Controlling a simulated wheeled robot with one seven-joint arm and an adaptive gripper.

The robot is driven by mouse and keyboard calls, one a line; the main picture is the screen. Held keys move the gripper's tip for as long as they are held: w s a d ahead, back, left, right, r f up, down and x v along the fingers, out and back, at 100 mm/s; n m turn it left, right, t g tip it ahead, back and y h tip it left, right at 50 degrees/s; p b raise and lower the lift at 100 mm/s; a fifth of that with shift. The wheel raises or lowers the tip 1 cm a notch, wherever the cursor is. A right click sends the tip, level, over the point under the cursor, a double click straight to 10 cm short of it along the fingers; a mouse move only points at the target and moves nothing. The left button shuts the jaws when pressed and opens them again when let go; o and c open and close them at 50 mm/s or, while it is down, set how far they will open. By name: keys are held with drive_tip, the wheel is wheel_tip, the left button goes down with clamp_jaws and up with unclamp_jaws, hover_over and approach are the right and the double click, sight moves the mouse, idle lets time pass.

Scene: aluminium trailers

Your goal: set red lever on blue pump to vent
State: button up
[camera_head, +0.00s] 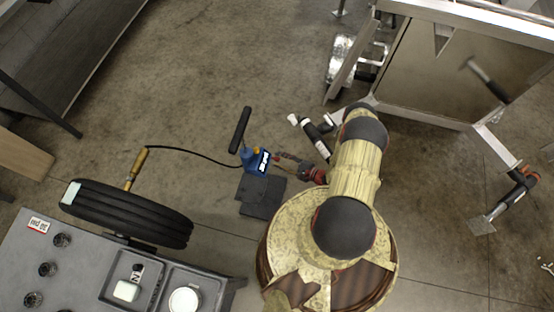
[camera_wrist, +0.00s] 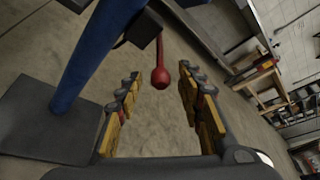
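The blue pump (camera_head: 258,161) stands on dark plates (camera_head: 262,195) in the head view, with a black handle bar rising from it. In the wrist view its blue body (camera_wrist: 92,55) slants along the left. The red lever (camera_wrist: 160,76), a thin rod with a rounded red knob, hangs between my finger pads, with gaps on both sides. My gripper (camera_wrist: 160,92) is open around the knob and does not visibly touch it. In the head view my gripper (camera_head: 292,163) lies just right of the pump, where the lever is too small to make out clearly.
A black hose runs from the pump to a brass-coloured grip (camera_head: 137,165) by a tyre (camera_head: 125,214). A grey bench (camera_head: 75,262) with trays stands at lower left. An aluminium trailer frame (camera_head: 425,117) is at upper right. Floor above the pump is clear.

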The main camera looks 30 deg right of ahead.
drive_tip(key=shift+x, duration=1.15)
drive_tip(key=shift+c, duration=0.8)
drive_tip(key=c, duration=0.7)
clamp_jaws()
